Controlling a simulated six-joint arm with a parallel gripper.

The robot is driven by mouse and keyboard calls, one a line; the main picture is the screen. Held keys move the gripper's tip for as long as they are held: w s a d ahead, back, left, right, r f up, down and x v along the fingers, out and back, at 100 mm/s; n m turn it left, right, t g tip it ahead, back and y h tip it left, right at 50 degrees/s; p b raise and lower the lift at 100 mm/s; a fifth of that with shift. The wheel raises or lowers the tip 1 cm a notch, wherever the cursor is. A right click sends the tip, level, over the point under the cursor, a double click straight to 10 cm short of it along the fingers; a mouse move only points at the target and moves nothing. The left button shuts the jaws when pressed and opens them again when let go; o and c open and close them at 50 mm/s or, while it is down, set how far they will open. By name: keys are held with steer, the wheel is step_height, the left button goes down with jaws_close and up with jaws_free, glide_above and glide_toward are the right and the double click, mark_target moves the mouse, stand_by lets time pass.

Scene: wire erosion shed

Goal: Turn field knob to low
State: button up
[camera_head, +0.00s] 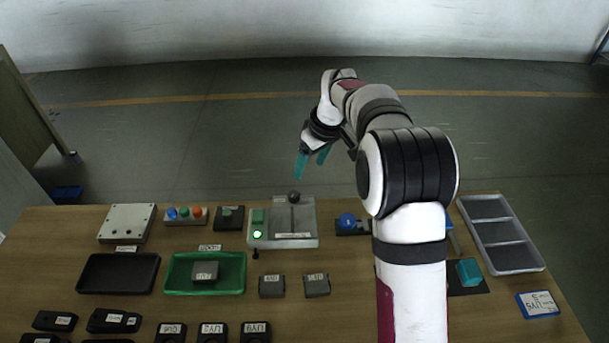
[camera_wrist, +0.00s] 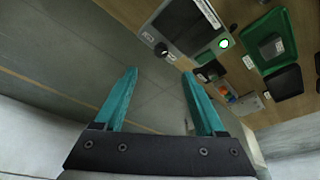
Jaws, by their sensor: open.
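A blue round knob (camera_head: 347,219) sits on a dark base at the back of the table, partly hidden by my arm; its label is not readable, so I cannot tell if it is the field knob or how it is set. My gripper (camera_head: 311,165) is open and empty, above and beyond the lever box.
Left of the lever box are a three-button panel (camera_head: 186,215), a black tray (camera_head: 118,285) and a green tray (camera_head: 241,272) holding a grey block (camera_head: 205,271). A grey compartment tray (camera_head: 541,264) lies at right. Several dark labelled blocks sit at front left.

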steer(key=s+a+m+t+h, duration=0.2)
steer(key=a+m, duration=0.1)
steer(key=m, duration=0.3)
glide_toward(294, 195)
steer(key=shift+m, duration=0.3)
steer(key=x, duration=0.8)
steer(key=shift+w+f, duration=0.2)
steer(key=shift+f, duration=0.05)
jaws_close()
